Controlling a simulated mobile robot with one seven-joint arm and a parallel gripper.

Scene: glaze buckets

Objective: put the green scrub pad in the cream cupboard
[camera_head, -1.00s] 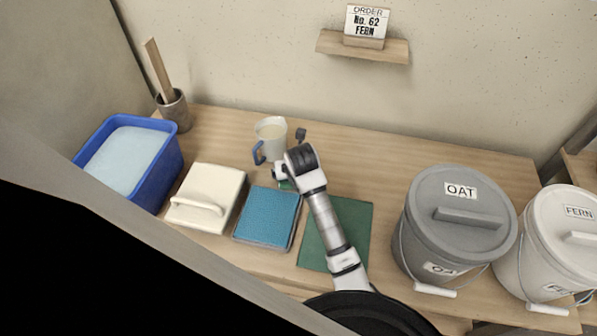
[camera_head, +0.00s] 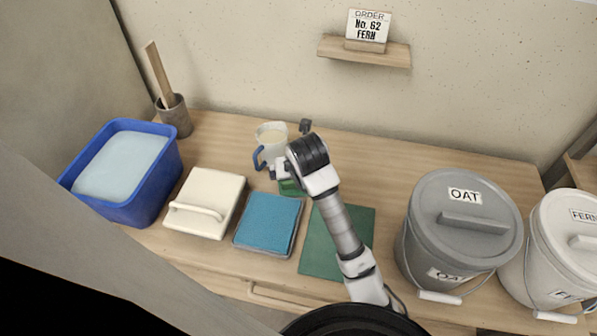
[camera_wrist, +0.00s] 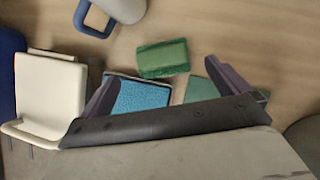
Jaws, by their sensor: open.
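The green scrub pad (camera_wrist: 162,58) lies flat on the wooden counter, just beyond the blue textured pad. In the head view the scrub pad (camera_head: 290,188) is partly hidden by my arm. My gripper (camera_head: 282,174) is open and empty above it. In the wrist view its two dark fingers stand apart, with the scrub pad between and slightly beyond their tips. The cream cupboard (camera_head: 203,190) appears as a low cream box with a bar handle, left of the blue pad. It looks closed; its inside is hidden. It also shows in the wrist view (camera_wrist: 48,88).
A cream mug with a blue handle (camera_head: 270,140) stands close behind my gripper. The blue pad (camera_head: 268,221) and dark green mat (camera_head: 330,255) lie nearer. A blue basin (camera_head: 165,175) is at left; grey OAT (camera_head: 462,220) and white FERN (camera_head: 565,240) buckets are at right.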

